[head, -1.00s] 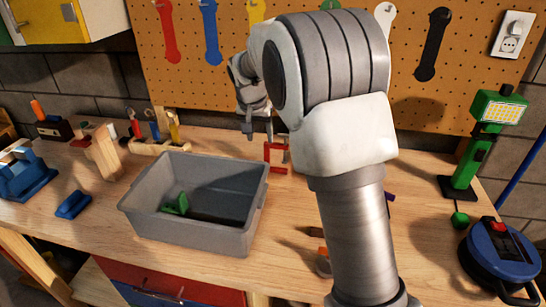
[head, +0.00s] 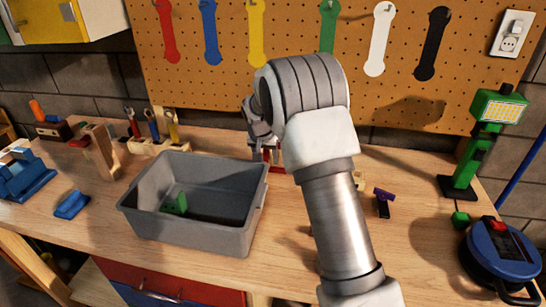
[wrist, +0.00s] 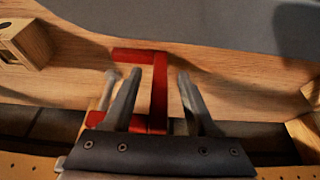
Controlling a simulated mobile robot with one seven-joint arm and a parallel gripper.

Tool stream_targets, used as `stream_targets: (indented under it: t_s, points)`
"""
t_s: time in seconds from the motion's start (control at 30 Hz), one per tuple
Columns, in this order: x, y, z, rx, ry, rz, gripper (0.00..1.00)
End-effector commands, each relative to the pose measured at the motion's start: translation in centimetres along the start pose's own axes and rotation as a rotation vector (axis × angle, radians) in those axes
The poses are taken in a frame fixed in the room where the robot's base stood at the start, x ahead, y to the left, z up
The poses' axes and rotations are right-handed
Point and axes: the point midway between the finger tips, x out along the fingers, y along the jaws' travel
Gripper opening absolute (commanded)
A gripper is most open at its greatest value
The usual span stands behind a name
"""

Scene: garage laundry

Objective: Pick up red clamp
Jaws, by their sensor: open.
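The red clamp (wrist: 159,88) lies in the wrist view between the two fingers of my gripper (wrist: 157,88). Its long red bar runs between the fingertips, one arm reaches left at the top, and a grey screw shows at the left. The fingers are open, one on each side of the bar; whether they touch it I cannot tell. In the head view the red clamp (head: 267,157) is on the workbench behind the grey bin, mostly hidden by my gripper (head: 265,146) above it.
A grey bin (head: 190,235) with a green piece (head: 175,204) inside stands just left of the clamp. A pegboard (head: 410,100) rises behind the bench. A purple-topped tool (head: 384,200) lies to the right. A wooden block (wrist: 25,43) shows in the wrist view.

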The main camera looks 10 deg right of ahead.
Motion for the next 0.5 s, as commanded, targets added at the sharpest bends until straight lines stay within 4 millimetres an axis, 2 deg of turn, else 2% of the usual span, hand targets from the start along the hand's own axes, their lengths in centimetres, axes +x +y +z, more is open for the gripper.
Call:
stream_targets:
  t_s: [0.17,0.4,0.47,0.5]
  points:
    - [-0.03,0.0,-0.02,0.0,0.0,0.0,0.56]
    - [-0.05,0.01,-0.01,0.0,0.0,0.0,0.12]
    - [-0.05,0.01,-0.01,0.0,0.0,0.0,0.02]
    - [-0.06,0.01,-0.01,0.0,0.0,0.0,0.0]
